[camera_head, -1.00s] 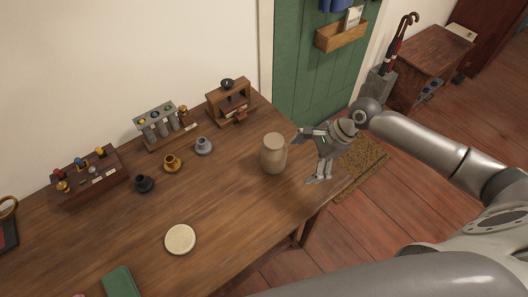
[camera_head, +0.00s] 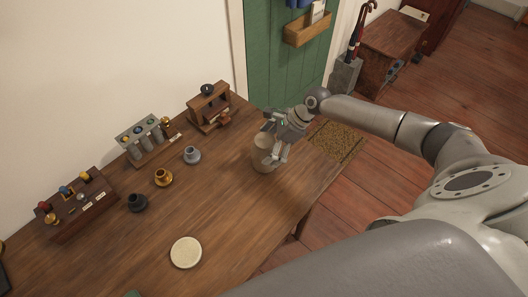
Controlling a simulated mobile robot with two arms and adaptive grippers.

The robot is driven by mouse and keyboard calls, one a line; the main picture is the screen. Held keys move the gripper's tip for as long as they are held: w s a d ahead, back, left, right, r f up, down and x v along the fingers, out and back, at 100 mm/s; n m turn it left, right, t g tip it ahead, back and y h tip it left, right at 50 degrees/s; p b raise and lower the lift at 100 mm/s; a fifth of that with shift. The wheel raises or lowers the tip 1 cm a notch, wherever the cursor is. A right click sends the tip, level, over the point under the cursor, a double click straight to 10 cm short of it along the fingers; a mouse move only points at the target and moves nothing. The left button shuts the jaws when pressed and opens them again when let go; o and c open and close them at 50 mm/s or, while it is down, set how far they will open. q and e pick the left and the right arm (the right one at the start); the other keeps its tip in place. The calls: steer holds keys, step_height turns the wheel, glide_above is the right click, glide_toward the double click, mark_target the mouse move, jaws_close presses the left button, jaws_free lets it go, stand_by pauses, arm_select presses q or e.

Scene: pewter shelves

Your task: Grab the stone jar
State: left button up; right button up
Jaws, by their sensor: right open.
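The stone jar (camera_head: 262,160) is a tan, rounded vessel standing upright on the wooden table (camera_head: 220,215), near its right end. My right gripper (camera_head: 272,142) is open at the jar's right side, with its fingers reaching around the jar's upper body. The fingers hide part of the jar's right side and top. I cannot tell whether they touch it. My left gripper does not show.
A pale round disc (camera_head: 186,252) lies at the table's front. Small dark (camera_head: 137,202), brass (camera_head: 162,177) and grey (camera_head: 192,155) pieces stand left of the jar. Small wooden (camera_head: 209,108) and grey (camera_head: 148,138) racks line the wall. The table around the jar is clear.

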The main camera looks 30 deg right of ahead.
steer(key=shift+x, duration=1)
steer(key=shift+w+f, duration=0.15)
steer(key=shift+f, duration=0.2)
steer(key=shift+c, duration=0.3)
steer(key=c, duration=1.4)
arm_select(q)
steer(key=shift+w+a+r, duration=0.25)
arm_select(e)
steer(key=shift+r, duration=0.1)
steer(key=shift+c, duration=0.2)
